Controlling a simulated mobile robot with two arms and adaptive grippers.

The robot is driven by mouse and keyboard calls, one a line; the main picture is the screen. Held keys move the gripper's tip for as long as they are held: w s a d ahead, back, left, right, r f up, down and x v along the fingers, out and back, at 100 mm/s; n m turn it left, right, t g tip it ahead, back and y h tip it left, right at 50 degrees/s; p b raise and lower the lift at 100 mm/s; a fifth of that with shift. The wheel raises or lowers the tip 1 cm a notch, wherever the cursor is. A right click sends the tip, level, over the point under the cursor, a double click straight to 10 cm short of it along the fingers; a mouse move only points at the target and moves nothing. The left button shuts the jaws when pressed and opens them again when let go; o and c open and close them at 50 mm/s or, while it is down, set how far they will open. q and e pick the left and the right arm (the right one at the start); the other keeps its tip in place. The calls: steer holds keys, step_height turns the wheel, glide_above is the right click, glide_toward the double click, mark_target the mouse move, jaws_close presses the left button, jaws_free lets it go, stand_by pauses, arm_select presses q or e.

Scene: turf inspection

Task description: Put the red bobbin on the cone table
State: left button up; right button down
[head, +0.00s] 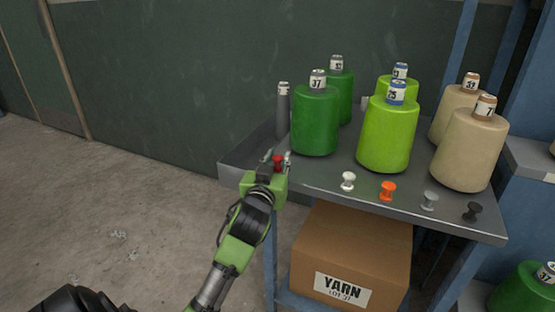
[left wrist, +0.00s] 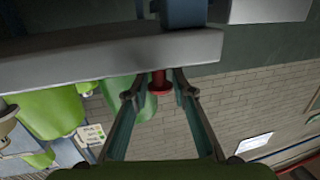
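The small red bobbin (head: 278,161) is at the front left edge of the grey metal table (head: 240,172) that carries the yarn cones. My left gripper (head: 277,158) is at that edge, with a finger on each side of the bobbin. In the left wrist view the red bobbin (left wrist: 160,86) shows between the fingertips (left wrist: 161,76), its wide end towards the camera, against the table edge (left wrist: 110,58). The fingers look slightly apart from its stem. Its far end is hidden, so I cannot tell whether it touches the table. My right gripper is not in view.
White (head: 348,181), orange (head: 388,190), grey (head: 430,200) and black (head: 472,211) bobbins stand along the front edge. Behind are dark green (head: 316,122), light green (head: 385,135) and beige (head: 468,150) cones and a slim grey tube (head: 283,112). A carton (head: 350,255) sits below.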

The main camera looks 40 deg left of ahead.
arm_select(q)
steer(key=shift+o, duration=0.5)
steer(key=shift+r, duration=0.15)
